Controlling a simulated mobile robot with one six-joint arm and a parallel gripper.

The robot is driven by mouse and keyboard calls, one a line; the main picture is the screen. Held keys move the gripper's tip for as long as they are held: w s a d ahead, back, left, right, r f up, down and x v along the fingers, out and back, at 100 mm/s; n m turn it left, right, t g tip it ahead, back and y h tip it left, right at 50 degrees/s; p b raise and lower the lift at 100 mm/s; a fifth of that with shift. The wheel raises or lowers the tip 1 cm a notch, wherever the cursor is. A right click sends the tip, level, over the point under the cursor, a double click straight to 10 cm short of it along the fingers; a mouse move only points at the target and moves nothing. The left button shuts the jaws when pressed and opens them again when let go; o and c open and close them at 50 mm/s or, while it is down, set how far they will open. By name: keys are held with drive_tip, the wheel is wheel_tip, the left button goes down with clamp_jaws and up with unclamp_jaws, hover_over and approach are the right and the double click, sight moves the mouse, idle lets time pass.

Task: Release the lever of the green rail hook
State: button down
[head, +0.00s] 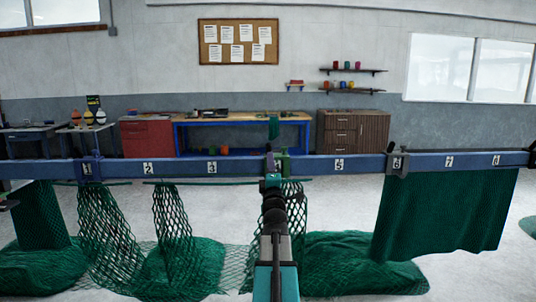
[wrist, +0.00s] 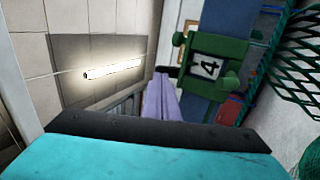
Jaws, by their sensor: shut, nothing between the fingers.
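The green rail hook (head: 283,166) is clamped on the blue rail near the middle of the head view, partly hidden behind my arm. In the wrist view the hook (wrist: 177,78) fills the upper middle, around a plate marked 4, with small green tabs at its sides. I cannot tell which part is its lever. My gripper (head: 269,160) is at the hook's left side in the head view. In the wrist view its pale purple fingers (wrist: 162,78) are together, empty, and overlap the hook's left edge. I cannot tell whether they touch it.
The blue rail (head: 338,165) crosses the view. Green nets (head: 445,215) hang below and lie on the floor. A blue workbench (head: 243,117) stands behind; the space above the rail is mostly clear.

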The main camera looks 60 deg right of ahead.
sight(269, 147)
drive_tip(key=shift+p+x, duration=0.45)
drive_tip(key=shift+x, duration=1.3)
